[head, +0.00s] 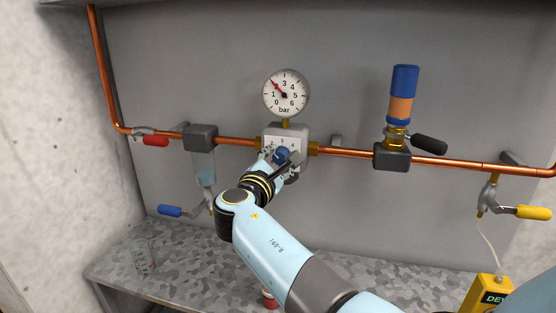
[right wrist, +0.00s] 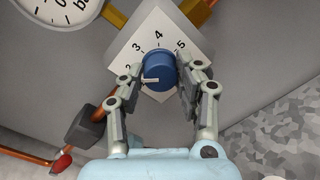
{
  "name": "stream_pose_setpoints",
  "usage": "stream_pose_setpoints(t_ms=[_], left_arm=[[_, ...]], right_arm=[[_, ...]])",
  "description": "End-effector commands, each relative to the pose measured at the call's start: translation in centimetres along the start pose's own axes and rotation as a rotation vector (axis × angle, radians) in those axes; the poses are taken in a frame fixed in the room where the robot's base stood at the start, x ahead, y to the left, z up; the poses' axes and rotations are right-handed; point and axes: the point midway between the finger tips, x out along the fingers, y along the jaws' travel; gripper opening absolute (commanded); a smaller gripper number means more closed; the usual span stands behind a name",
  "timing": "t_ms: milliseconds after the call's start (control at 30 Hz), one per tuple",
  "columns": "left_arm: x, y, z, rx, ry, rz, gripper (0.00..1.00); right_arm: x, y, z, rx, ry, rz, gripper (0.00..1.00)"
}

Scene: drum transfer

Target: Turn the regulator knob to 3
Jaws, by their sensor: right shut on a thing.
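The blue regulator knob (right wrist: 160,70) sits on a white plate with a number scale (right wrist: 185,33) in the right wrist view. Its white pointer points left, close to the 2. In the head view the knob (head: 282,154) is partly hidden by my right gripper (head: 283,158), which is shut on it. In the right wrist view the fingers of my right gripper (right wrist: 164,74) lie on both sides of the knob. The round gauge (head: 287,94) above has its red needle near 2. My left gripper is not in view.
A copper pipe (head: 350,153) runs left and right of the regulator. Along it are a red-handled valve (head: 155,141), a clear-bowled filter (head: 204,165), a blue-topped fitting (head: 404,82) and a yellow-handled valve (head: 532,212). A yellow device (head: 488,295) stands at the lower right.

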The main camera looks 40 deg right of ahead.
Motion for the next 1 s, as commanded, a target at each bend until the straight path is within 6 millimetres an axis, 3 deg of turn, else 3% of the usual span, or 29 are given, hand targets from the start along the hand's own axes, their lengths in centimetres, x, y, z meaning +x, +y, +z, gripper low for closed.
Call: stream_pose_setpoints(t_ms=[367,1000], left_arm=[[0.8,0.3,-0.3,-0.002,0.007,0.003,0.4],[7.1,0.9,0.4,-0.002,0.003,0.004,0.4]], right_arm=[[0.0,-0.1,-0.1,0.043,0.001,-0.002,0.01],[0.0,-0.3,-0.3,0.519,0.019,-0.021,0.01]])
